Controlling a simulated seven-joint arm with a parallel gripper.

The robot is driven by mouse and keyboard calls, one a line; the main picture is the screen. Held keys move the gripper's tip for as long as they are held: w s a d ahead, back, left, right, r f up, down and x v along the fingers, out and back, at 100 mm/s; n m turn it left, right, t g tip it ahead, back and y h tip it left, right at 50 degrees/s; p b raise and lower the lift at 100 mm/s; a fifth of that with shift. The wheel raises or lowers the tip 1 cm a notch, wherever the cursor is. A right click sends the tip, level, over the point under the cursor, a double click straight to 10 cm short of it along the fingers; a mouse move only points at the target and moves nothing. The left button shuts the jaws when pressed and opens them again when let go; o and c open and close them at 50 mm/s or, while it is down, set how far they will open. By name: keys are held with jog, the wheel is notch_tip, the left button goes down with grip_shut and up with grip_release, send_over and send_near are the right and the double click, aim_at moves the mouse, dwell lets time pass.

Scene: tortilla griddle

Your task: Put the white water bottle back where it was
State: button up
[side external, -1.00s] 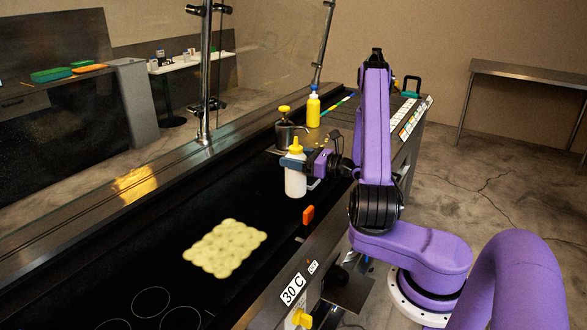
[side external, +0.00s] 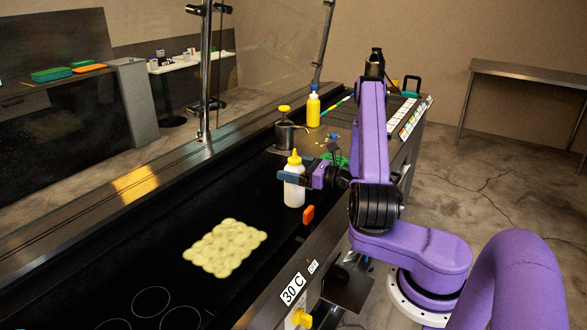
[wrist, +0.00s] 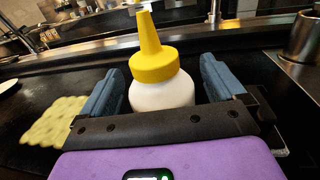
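The white water bottle (side external: 294,194) with a yellow cone cap stands upright on the dark griddle (side external: 160,245), near its right edge. In the wrist view the bottle (wrist: 162,96) is centred between the two blue fingers of my gripper (wrist: 161,85). A narrow gap shows on each side of it, so my gripper looks open around the bottle. In the side view my gripper (side external: 299,177) reaches in from the right at the bottle's upper body. The bottle's base is hidden in the wrist view.
A yellow bottle (side external: 313,110) and a metal pot (side external: 285,133) with a yellow knob stand behind. Pale yellow tortillas (side external: 225,247) lie in front left. A glass screen stands beyond.

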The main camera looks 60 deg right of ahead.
jog(key=shift+r, duration=0.1)
jog(key=shift+s+d, duration=0.1)
jog(key=shift+s, duration=0.2)
jog(key=s+d, duration=0.1)
jog(key=s, duration=1)
jog(key=shift+s+d, duration=0.15)
jog(key=shift+s, duration=0.05)
